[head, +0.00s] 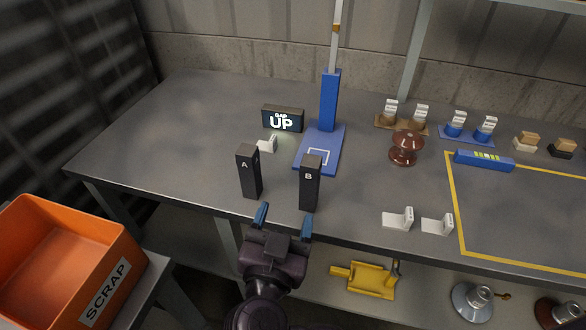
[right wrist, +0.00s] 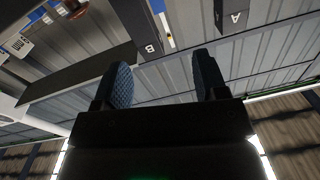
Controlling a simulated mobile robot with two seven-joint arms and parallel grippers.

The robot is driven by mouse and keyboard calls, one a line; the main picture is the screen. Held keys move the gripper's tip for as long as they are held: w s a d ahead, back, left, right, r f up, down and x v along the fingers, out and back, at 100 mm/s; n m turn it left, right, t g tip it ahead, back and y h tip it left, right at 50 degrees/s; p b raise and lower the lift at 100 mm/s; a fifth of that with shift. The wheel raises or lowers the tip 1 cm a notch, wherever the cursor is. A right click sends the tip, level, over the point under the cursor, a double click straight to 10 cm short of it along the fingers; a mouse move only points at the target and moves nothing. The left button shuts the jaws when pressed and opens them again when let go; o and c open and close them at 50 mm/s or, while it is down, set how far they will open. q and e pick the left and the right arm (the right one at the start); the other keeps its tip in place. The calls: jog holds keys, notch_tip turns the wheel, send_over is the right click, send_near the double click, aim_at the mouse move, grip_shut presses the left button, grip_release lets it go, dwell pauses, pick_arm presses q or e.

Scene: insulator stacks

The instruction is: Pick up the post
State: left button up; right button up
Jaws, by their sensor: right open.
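Two dark upright posts stand near the table's front edge: post A (head: 249,172) on the left and post B (head: 310,183) on the right. In the right wrist view, post B (right wrist: 142,28) and post A (right wrist: 232,16) show at the top, beyond the fingers. My right gripper (head: 284,222) is open and empty, in front of the two posts and apart from both. Its blue fingers also show in the right wrist view (right wrist: 160,78). A taller blue post (head: 330,98) stands on a blue base behind post B. My left gripper is not in view.
A brown insulator (head: 406,148) and a blue level (head: 484,160) lie to the right. Two white brackets (head: 398,219) sit near the front edge. An orange scrap bin (head: 62,262) is at lower left. The table's left part is clear.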

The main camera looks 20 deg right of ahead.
aim_at(308, 187)
jog(key=shift+n+g+h, duration=0.3)
jog(key=shift+n+g, duration=0.1)
jog(key=shift+n, duration=0.3)
jog(key=d, duration=0.1)
jog(key=w+d, duration=0.1)
jog(key=w+d+b, duration=0.1)
jog(key=shift+w+d+f, duration=0.25)
jog(key=shift+d, duration=0.1)
jog(key=shift+w+d, duration=0.3)
jog(key=shift+w, duration=0.15)
jog(key=b+x, duration=0.1)
jog(key=x, duration=0.3)
jog(key=shift+w+d+f+b, duration=0.15)
jog(key=shift+d+f+b, duration=0.05)
jog(key=shift+d+b, duration=0.15)
jog(key=shift+w+d+r, duration=0.15)
jog(key=shift+w+r, duration=0.05)
jog(key=shift+w, duration=0.05)
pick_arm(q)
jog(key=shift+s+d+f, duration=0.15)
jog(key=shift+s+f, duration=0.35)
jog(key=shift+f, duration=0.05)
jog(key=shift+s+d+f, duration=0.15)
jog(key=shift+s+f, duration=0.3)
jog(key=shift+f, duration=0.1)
pick_arm(e)
jog(key=c, duration=1.2)
